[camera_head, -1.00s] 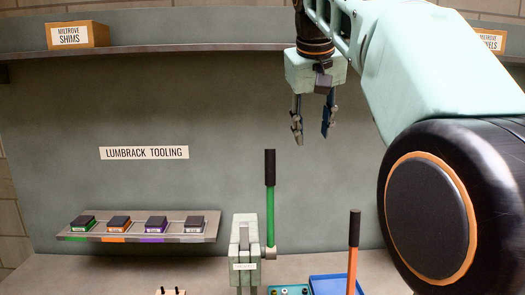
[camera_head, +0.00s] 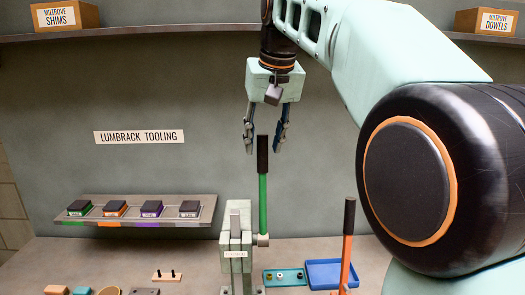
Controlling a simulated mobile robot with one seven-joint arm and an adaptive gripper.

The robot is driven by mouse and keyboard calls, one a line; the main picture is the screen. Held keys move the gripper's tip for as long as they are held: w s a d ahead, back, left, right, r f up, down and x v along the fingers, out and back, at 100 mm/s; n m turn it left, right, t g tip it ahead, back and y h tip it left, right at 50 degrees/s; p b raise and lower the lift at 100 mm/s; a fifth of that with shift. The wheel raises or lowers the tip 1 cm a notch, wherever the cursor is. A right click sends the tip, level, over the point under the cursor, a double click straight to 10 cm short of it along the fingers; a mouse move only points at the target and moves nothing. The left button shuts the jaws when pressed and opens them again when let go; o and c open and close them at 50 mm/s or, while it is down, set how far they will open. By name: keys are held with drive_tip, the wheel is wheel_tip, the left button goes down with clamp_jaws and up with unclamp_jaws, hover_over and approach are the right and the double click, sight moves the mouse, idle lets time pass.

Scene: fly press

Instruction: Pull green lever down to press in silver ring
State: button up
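The green lever (camera_head: 263,203) stands upright on the right side of the pale green press (camera_head: 237,246), with a black grip (camera_head: 262,155) at its top. My gripper (camera_head: 264,144) points down with its two fingers apart, one on each side of the top of the black grip in the picture. I cannot tell whether they touch it or how far apart in depth they are. A teal tray (camera_head: 284,284) right of the press holds small round pieces; one (camera_head: 280,274) looks pale, and I cannot tell which is the silver ring. The base of the press is cut off.
An orange lever (camera_head: 346,264) with a black grip stands to the right, by a blue tray (camera_head: 334,261). A small pegged board (camera_head: 166,280) lies left of the press.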

drive_tip(key=shift+x, duration=1.4)
drive_tip(key=shift+c, duration=0.3)
clamp_jaws()
